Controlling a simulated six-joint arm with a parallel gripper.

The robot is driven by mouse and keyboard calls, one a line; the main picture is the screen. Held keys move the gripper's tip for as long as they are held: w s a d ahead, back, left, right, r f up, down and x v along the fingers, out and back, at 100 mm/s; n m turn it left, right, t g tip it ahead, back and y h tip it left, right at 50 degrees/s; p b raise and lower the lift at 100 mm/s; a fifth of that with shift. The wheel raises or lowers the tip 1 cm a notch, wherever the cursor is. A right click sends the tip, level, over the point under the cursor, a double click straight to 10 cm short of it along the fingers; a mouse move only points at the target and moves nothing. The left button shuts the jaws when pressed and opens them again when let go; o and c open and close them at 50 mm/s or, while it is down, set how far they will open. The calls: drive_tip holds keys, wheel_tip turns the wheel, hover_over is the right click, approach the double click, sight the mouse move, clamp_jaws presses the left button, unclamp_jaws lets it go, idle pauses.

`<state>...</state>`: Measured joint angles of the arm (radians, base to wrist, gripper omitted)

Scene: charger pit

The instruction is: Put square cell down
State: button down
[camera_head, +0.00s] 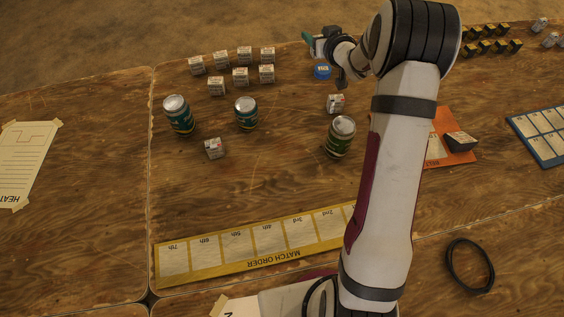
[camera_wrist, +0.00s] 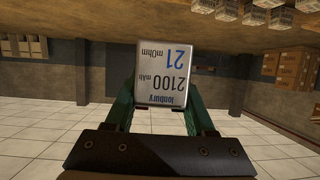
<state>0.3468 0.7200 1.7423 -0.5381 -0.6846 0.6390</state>
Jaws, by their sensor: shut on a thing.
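In the wrist view my gripper (camera_wrist: 160,95) is shut on a white square cell (camera_wrist: 163,72), whose label with "2100 mAh" and "21 mOhm" shows upside down. The green fingers are at its sides. In the head view the green gripper (camera_head: 314,45) is at the far edge of the table, left of my wrist; the held cell cannot be made out there. Several similar white cells (camera_head: 245,54) stand in two rows at the back left.
Cans (camera_head: 178,116), (camera_head: 246,114) and (camera_head: 340,137) stand mid-table. A yellow match order strip (camera_head: 262,262) lies in front. An orange mat (camera_head: 434,158) bears a dark box (camera_head: 460,141). A black ring (camera_head: 450,278) lies front right.

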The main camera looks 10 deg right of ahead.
drive_tip(key=s+a+n+g+y, duration=0.1)
drive_tip(key=s+a+n+y, duration=0.15)
drive_tip(key=s, duration=0.75)
drive_tip(key=s+a+n+g+y, duration=0.2)
drive_tip(key=s+n+y, duration=0.1)
drive_tip(key=s, duration=0.6)
drive_tip(key=s+a+n+g+y, duration=0.1)
drive_tip(key=s+a+n+y, duration=0.15)
drive_tip(key=s, duration=0.75)
drive_tip(key=shift+y, duration=0.3)
drive_tip(key=w+a+f, duration=0.1)
drive_tip(key=a+f, duration=0.2)
drive_tip(key=f, duration=0.1)
drive_tip(key=w+a+f, duration=0.2)
drive_tip(key=a+f, duration=0.1)
drive_tip(key=f, duration=0.1)
drive_tip(key=w+a+f, duration=0.1)
drive_tip(key=a+f, duration=0.2)
drive_tip(key=f, duration=0.1)
drive_tip(key=shift+w+a+f, duration=0.1)
drive_tip(key=shift+w+f, duration=0.05)
drive_tip(key=shift+w+a+f, duration=0.15)
drive_tip(key=shift+f, duration=1)
drive_tip(key=shift+w+a+f, duration=0.1)
drive_tip(key=shift+a+f, duration=0.05)
drive_tip(key=shift+f, duration=0.95)
drive_tip(key=shift+c, duration=1.2)
unclamp_jaws()
drive_tip(key=shift+f, duration=0.1)
